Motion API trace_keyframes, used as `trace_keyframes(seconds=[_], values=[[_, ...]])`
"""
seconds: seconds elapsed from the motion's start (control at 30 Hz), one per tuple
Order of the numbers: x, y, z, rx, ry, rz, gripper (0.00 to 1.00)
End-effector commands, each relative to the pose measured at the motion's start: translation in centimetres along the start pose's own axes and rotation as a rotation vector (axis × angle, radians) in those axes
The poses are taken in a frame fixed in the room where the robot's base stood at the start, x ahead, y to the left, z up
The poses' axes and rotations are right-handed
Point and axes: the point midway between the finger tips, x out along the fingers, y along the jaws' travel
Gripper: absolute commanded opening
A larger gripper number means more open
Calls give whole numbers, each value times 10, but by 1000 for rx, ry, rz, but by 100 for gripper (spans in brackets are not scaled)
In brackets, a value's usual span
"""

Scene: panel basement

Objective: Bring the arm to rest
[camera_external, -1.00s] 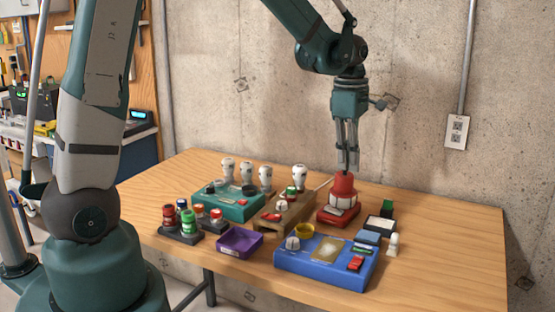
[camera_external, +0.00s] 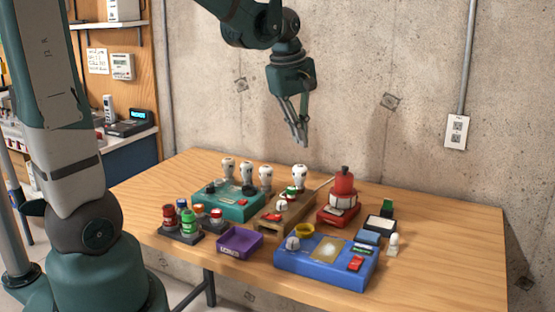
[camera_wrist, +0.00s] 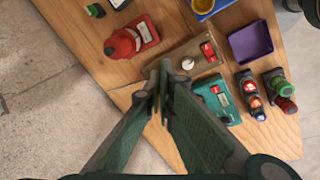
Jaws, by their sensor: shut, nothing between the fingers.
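My gripper (camera_external: 302,140) is shut and empty. It hangs in the air above the back of the table, in front of the concrete wall, clear of every object. In the wrist view my gripper's fingertips (camera_wrist: 160,75) are together over the table's back edge. The wooden table (camera_external: 440,250) carries several panels. A red device with a rounded top (camera_external: 344,185) stands upright at the back right. It also shows in the wrist view (camera_wrist: 122,43).
A teal panel (camera_external: 240,211), a wooden block (camera_external: 272,226), a purple tray (camera_external: 240,254) and a blue panel (camera_external: 292,264) stand on the table. Several white knobbed posts (camera_external: 265,178) line the back. The table's right front is bare.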

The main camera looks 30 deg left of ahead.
Motion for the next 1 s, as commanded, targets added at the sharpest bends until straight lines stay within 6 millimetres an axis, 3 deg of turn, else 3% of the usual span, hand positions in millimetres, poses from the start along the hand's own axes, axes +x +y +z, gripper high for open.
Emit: trace_keyframes(seconds=[0.5,1.0], values=[[-31,-72,-25,311,93,93,0],[-46,-140,-38,616,221,140,0]])
